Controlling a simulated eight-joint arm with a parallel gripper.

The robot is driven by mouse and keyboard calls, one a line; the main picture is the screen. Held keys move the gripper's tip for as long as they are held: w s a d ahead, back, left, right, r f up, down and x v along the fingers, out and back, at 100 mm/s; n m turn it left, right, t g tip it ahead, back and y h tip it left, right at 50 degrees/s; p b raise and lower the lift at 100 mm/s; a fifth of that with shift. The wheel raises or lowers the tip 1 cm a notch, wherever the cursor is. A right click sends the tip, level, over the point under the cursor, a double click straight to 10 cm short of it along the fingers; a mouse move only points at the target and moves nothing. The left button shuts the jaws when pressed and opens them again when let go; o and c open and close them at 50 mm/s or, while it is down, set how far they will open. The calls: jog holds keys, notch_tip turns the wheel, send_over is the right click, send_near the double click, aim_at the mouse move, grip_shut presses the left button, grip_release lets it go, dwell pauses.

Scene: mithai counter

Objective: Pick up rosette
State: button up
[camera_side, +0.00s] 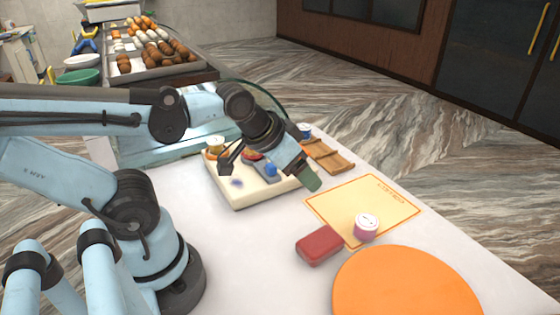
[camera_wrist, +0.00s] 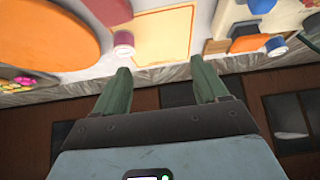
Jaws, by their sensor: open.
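My gripper (camera_side: 312,183) is raised above the counter, between the cream tray (camera_side: 243,203) and the yellow mat (camera_side: 335,203). In the wrist view my gripper (camera_wrist: 160,72) has its two green fingers wide apart with nothing between them. I cannot identify the rosette with certainty. A small pink-and-yellow item (camera_wrist: 18,82) at the left edge of the wrist view looks flower-like. A small purple piece (camera_side: 237,183) and a red piece (camera_side: 252,155) lie on the cream tray, too small to make out. My arm hides part of that tray.
A red box (camera_side: 319,246) and a pink, white-topped cup (camera_side: 366,227) stand near the large orange disc (camera_side: 405,285). A wooden rack (camera_side: 328,156) lies behind the mat. Trays of sweets (camera_side: 155,72) stand far back.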

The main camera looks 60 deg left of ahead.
jog(key=o, duration=0.5)
jog(key=shift+c, duration=0.2)
notch_tip(320, 180, up, 4)
jog(key=n+g, duration=0.7)
jog(key=n, duration=2)
send_over(248, 154)
jog(key=w, duration=0.2)
jog(key=shift+s+a+f, duration=0.1)
jog(key=shift+f, duration=2.8)
jog(key=shift+s+a+f, duration=0.1)
jog(key=shift+f, duration=2.8)
